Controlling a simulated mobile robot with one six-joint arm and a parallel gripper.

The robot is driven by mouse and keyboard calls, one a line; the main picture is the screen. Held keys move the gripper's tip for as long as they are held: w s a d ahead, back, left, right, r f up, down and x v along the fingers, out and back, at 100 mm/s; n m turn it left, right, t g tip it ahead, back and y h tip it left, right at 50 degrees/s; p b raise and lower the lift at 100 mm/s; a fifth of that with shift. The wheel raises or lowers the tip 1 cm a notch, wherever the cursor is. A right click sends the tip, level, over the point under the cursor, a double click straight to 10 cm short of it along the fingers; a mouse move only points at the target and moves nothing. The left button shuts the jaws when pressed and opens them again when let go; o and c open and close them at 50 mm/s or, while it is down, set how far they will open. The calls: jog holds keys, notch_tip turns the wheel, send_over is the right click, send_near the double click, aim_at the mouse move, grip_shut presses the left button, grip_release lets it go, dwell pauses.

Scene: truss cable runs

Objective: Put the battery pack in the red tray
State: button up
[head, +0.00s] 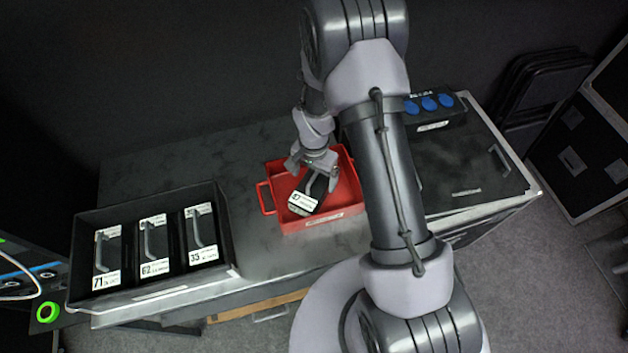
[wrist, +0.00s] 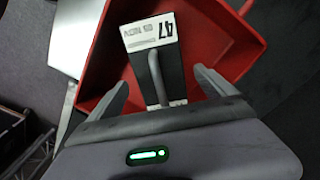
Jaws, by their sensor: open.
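A black battery pack (head: 302,202) with a white number label and a grey handle lies in the red tray (head: 325,219), toward its left side. In the wrist view the pack (wrist: 150,33) sits inside the red tray (wrist: 222,45), with its handle rising between my fingers. My gripper (head: 313,176) is open over the pack, one finger on each side of the handle. In the wrist view, gaps show between both fingers of my gripper (wrist: 161,80) and the handle. The pack's far end is partly hidden by my gripper in the head view.
A black bin (head: 150,293) at the left holds three similar packs with handles, labelled 71, 62 and 33. A black case (head: 470,165) stands right of the tray, with a box of blue sockets (head: 430,104) at its back. Bare grey bench top (head: 240,180) lies between bin and tray.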

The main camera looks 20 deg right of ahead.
jog(key=s+a+r+n+t+p, duration=0.1)
jog(key=s+r, duration=0.1)
jog(key=r, duration=1.2)
jog(key=s+r+n+t, duration=0.1)
jog(key=s+r+t, duration=0.15)
jog(key=r, duration=1.05)
jog(key=s+a+r+n+t+y, duration=0.2)
jog(key=s+a+r, duration=0.1)
jog(key=s+r, duration=0.8)
jog(key=s, duration=0.4)
jog(key=shift+n, duration=0.3)
